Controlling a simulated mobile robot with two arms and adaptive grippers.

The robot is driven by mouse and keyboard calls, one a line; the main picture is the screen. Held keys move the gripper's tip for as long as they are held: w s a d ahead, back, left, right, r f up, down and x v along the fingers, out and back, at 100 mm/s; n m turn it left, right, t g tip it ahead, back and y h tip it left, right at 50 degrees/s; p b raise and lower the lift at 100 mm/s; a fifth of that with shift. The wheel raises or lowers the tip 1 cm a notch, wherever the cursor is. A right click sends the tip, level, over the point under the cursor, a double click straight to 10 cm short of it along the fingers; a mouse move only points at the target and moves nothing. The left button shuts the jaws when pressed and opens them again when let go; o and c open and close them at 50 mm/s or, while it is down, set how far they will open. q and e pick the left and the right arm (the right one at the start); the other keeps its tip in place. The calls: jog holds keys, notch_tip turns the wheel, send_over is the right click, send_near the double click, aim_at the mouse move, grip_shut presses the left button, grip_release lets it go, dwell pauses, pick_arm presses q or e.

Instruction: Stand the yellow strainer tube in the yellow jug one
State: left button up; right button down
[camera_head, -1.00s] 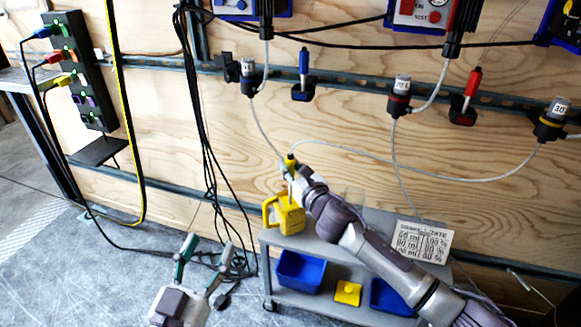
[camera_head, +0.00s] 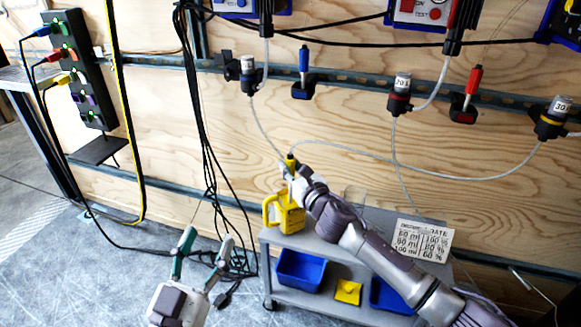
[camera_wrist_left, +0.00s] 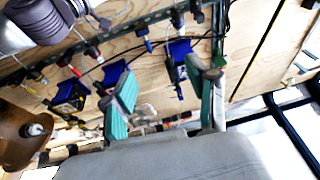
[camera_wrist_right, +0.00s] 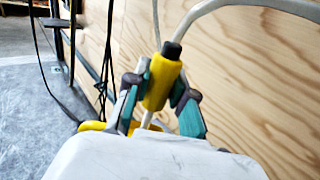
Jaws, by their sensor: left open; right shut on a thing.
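The yellow strainer tube (camera_head: 290,161) is held by my right gripper (camera_head: 291,172), directly above the yellow jug (camera_head: 291,218). In the right wrist view the tube's yellow body (camera_wrist_right: 162,82) with its black cap is between the two fingers (camera_wrist_right: 160,100), and a pale tip points down. The jug stands on the grey cart, with its handle to the left; a bit of it shows in the right wrist view (camera_wrist_right: 92,126). I cannot tell whether the tip is inside the jug's opening. My left gripper (camera_head: 206,244) is open and empty, low and left of the cart.
The grey cart (camera_head: 268,238) carries blue bins (camera_head: 301,270) and a small yellow item (camera_head: 348,291) on its lower shelf. A printed card (camera_head: 423,241) is at its right. A white hose runs from the tube to the wall fittings. Black cables (camera_head: 208,150) hang behind my left gripper.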

pick_arm(q)
jog(key=shift+s+r+t, duration=0.2)
jog(key=shift+r+t, duration=0.1)
jog(key=shift+r, duration=0.3)
pick_arm(e)
jog(key=shift+f, duration=0.2)
jog(key=c, duration=0.9)
grip_release()
pick_arm(q)
jog(key=shift+h, duration=0.3)
pick_arm(e)
jog(key=shift+s, duration=0.1)
jog(key=shift+s+d, duration=0.15)
jog(key=v, duration=1.1)
jog(key=shift+s+d, duration=0.1)
jog(key=shift+s, duration=0.15)
